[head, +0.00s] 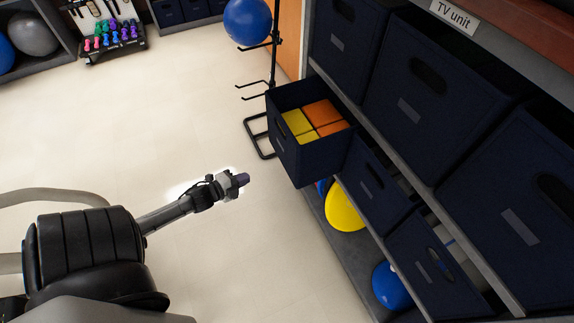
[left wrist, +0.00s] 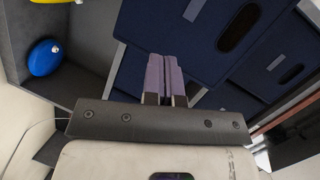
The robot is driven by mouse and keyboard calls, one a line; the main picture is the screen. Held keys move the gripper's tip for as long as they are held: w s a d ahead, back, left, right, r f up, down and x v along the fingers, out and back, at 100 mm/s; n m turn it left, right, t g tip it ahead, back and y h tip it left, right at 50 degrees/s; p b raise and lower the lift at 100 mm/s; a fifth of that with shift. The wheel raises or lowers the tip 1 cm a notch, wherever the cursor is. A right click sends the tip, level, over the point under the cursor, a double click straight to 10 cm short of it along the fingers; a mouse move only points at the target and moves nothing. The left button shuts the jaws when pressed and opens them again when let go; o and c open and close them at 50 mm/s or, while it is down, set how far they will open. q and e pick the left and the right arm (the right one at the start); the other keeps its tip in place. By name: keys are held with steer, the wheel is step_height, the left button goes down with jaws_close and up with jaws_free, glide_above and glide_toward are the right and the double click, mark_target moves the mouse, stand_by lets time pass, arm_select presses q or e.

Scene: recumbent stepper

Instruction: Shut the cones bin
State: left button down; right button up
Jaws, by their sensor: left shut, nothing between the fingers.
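A navy fabric bin (head: 312,157) sticks out from the shelf unit in the head view, its top open, with yellow and orange square-topped items (head: 318,118) inside. I cannot read a cones label on it; it is the only bin clearly pulled out. My left gripper (head: 243,179) is in the open air over the floor, left of and a little below this bin in the picture, apart from it. Its purple fingers (left wrist: 165,75) are together and empty in the left wrist view, with navy bin fronts beyond. My right gripper is in neither view.
Other navy bins (head: 369,186) sit in the shelf unit. A yellow ball (head: 345,208) and a blue ball (head: 391,286) lie on its lowest shelf. A black stand (head: 273,62) with a blue ball is behind the pulled-out bin. The floor (head: 150,130) to the left is clear.

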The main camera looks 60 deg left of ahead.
arm_select(q)
steer(key=d+r+m+t+h, duration=0.3)
steer(key=d+r+m+h, duration=0.1)
steer(key=m, duration=0.1)
steer(key=b, duration=0.3)
glide_toward(294, 162)
steer(key=w, duration=0.6)
steer(key=shift+w+d+f, duration=0.15)
steer(key=shift+d+f, duration=0.05)
steer(key=shift+d, duration=0.15)
steer(key=shift+w, duration=0.55)
